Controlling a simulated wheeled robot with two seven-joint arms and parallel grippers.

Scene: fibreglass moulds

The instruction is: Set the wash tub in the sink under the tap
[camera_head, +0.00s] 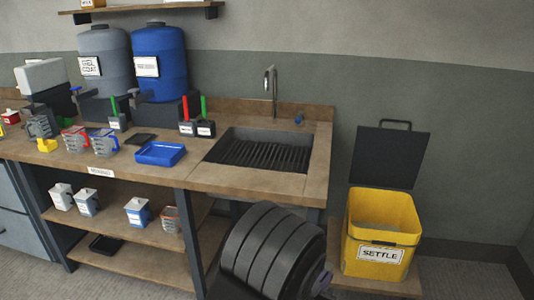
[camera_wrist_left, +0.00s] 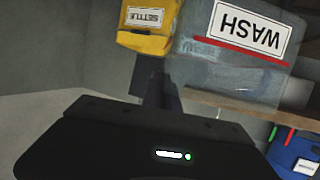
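The sink (camera_head: 262,150) is set into the right end of the bench and has a dark ribbed floor; no tub stands in it. The tap (camera_head: 271,85) rises behind it. The wash tub (camera_wrist_left: 232,68) is translucent, with a WASH label that appears upside down and a red line, in the upper right of the left wrist view. I cannot make it out in the head view. My left gripper's dark body (camera_wrist_left: 165,145) fills the bottom of the wrist view; its fingers do not show clearly, so I cannot tell whether it holds the tub. My right gripper is not visible.
A yellow SETTLE bin (camera_head: 381,228) with its dark lid (camera_head: 389,157) raised stands right of the sink. A blue tray (camera_head: 160,153), jugs and brush pots crowd the bench left of the sink. A large dark ribbed form, likely my arm, hides the area before the sink.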

